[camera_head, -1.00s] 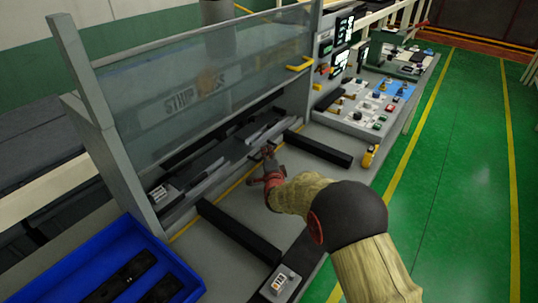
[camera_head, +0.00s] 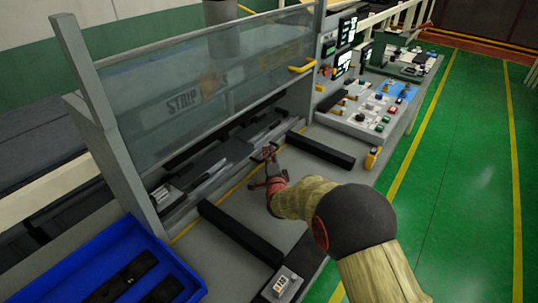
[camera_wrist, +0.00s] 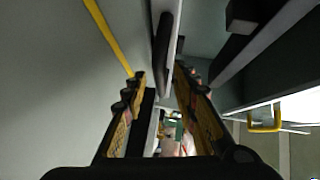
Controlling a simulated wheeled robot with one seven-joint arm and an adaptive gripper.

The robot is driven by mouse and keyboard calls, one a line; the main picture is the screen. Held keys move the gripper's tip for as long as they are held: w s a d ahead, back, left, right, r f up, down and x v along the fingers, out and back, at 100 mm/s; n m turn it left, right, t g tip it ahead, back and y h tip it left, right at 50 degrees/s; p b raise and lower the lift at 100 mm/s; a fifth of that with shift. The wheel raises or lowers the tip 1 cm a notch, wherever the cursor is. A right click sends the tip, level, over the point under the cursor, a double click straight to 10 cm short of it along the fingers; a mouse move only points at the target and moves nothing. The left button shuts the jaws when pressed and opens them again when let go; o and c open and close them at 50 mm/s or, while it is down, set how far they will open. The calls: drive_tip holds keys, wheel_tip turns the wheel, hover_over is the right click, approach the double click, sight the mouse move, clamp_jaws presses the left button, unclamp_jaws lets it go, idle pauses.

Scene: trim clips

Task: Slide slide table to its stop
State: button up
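The slide table looks to be the dark grey plate assembly (camera_head: 212,154) low inside the machine, behind and below the clear guard. My gripper (camera_head: 268,168) is at the machine's front opening, close to the right end of that assembly. In the wrist view my gripper (camera_wrist: 160,82) has its two fingers apart. A dark bar (camera_wrist: 164,45) and a pale grey edge beside it run toward the gap between the fingertips. I cannot tell whether the fingers touch the bar. The far end of the slide and its stop cannot be made out.
The clear guard (camera_head: 215,75) with a yellow handle (camera_head: 301,68) stands above the opening. Two black rails (camera_head: 240,232) cross the bench front. A blue bin (camera_head: 130,250) with dark parts is at lower left, a small switch box (camera_head: 283,285) at the front edge.

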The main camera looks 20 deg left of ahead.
drive_tip(key=v, duration=1)
drive_tip(key=shift+r, duration=0.1)
drive_tip(key=d+r+n+g+h, duration=0.2)
drive_tip(key=d+r+n, duration=0.1)
drive_tip(key=d+r, duration=0.65)
drive_tip(key=s+d+r+n+g+h, duration=0.1)
drive_tip(key=s+d+r+n, duration=0.1)
drive_tip(key=s+d, duration=0.4)
drive_tip(key=s+d+r+n+g, duration=0.1)
drive_tip(key=s+d+r, duration=0.15)
drive_tip(key=d, duration=0.55)
drive_tip(key=s+d+n+g+h, duration=0.1)
drive_tip(key=s+d, duration=0.4)
drive_tip(key=s, duration=0.4)
drive_tip(key=s+d+n+g+h, duration=0.1)
drive_tip(key=s+d, duration=0.4)
drive_tip(key=s, duration=0.5)
drive_tip(key=s+d+n+g+h, duration=0.1)
drive_tip(key=s+d+n+g, duration=0.2)
drive_tip(key=s+d, duration=0.3)
drive_tip(key=s, duration=0.3)
drive_tip(key=shift+s+f+h, duration=0.25)
drive_tip(key=shift+f+h, duration=0.05)
drive_tip(key=shift+f, duration=0.1)
